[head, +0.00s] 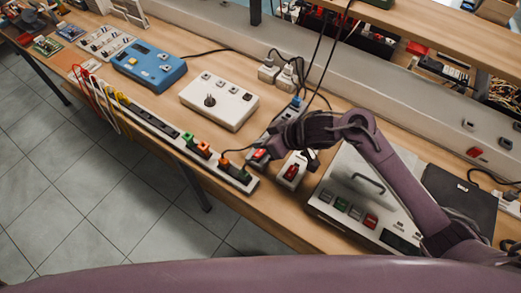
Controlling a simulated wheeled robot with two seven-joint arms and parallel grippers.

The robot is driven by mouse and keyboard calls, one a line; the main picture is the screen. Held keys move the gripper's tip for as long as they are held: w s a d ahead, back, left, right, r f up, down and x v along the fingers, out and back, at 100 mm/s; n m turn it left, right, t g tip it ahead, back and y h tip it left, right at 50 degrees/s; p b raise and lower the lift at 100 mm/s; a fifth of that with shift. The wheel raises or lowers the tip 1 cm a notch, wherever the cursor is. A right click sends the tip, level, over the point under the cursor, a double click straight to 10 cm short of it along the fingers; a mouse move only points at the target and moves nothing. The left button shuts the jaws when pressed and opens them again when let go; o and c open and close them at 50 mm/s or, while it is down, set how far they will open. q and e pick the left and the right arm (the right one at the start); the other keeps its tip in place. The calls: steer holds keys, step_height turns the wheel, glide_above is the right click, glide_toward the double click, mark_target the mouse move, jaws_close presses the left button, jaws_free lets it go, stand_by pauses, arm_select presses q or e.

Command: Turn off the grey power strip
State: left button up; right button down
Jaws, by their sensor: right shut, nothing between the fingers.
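The grey power strip (253,164) lies on the workbench near its front edge, running back and to the right. A red switch (259,154) shows at its near end. My right gripper (275,151) is shut and empty, just above and beside that switch; I cannot tell whether it touches. My gripper and wrist hide the middle of the strip. A white power strip (290,177) with a red switch (292,171) lies just to the right. My left gripper is not in view.
A long socket rail (160,122) with coloured plugs runs along the front edge of the bench. A white box (219,101) with knobs and a blue meter (149,66) stand left. A large panel with buttons (347,211) stands right. Black cables hang behind my wrist.

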mark_target(254, 156)
steer(key=f, duration=0.2)
steer(key=shift+s+a+f, duration=0.1)
steer(key=shift+s+f, duration=0.1)
steer(key=shift+f, duration=0.15)
steer(key=shift+s+f, duration=0.15)
steer(key=shift+f, duration=0.45)
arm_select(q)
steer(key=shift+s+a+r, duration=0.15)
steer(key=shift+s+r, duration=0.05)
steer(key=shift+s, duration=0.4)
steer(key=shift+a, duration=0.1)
arm_select(e)
steer(key=shift+a, duration=0.1)
steer(key=shift+s+f, duration=0.1)
steer(key=shift+f, duration=0.35)
steer(key=shift+a+r+t, duration=0.1)
steer(key=shift+t, duration=0.2)
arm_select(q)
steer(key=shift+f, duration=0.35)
